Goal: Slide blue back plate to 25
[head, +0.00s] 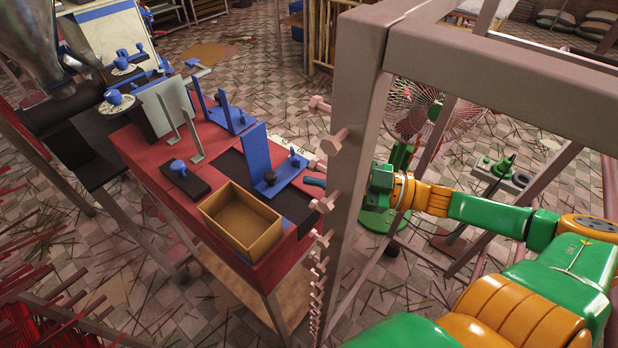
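The blue back plate (256,153) stands upright on a flat blue base on the red table (262,268), at its right end. A strip with small printed marks (283,139) runs along the table's edge behind it; I cannot read the numbers. My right gripper (379,182) is to the right of the plate, partly behind a grey post, which hides its fingers. A small dark blue piece (314,182) shows left of the post; I cannot tell whether it is a fingertip or a handle. My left gripper is not in view.
A tan open box (240,220) sits in front of the plate. A grey frame post (354,130) with pegs stands close between my arm and the table. A pale upright board (166,106) and other blue fixtures stand farther left. A fan (420,110) is behind.

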